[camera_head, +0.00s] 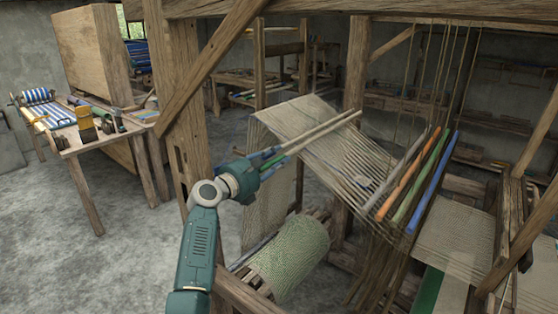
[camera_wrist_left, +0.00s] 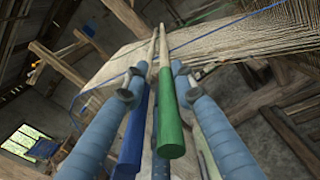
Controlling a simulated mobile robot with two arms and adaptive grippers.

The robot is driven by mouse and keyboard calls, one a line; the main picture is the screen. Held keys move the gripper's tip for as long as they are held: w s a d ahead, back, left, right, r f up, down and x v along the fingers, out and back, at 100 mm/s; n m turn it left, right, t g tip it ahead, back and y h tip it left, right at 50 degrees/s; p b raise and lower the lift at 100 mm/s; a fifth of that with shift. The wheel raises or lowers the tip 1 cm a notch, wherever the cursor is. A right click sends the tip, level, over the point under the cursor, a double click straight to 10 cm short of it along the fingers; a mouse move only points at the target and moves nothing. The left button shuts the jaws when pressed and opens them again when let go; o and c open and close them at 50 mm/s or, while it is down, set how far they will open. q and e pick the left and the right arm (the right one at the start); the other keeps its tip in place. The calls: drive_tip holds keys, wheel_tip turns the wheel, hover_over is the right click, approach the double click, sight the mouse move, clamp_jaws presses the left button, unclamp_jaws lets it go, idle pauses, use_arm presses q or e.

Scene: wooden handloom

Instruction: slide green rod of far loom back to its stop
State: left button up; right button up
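In the left wrist view, a pale rod with a green end (camera_wrist_left: 170,122) lies beside one with a blue end (camera_wrist_left: 134,135). My left gripper (camera_wrist_left: 157,72) has one finger on each side of these rods, with visible gaps, so it looks open. In the head view, my left gripper (camera_head: 276,158) is at the near ends of the pale rods (camera_head: 325,131), beside the cream warp (camera_head: 305,118). The stop cannot be made out. My right gripper is not in view.
Orange (camera_head: 401,176), green (camera_head: 416,182) and blue (camera_head: 434,182) bars hang across the warp at right. A wooden post (camera_head: 186,130) and diagonal brace (camera_head: 212,62) stand near my left arm. A cloth roll (camera_head: 290,258) lies below. Floor is clear at left.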

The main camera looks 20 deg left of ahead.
use_arm(q)
drive_tip(key=shift+a, duration=0.15)
drive_tip(key=shift+f, duration=0.1)
drive_tip(key=v, duration=1.2)
idle(0.3)
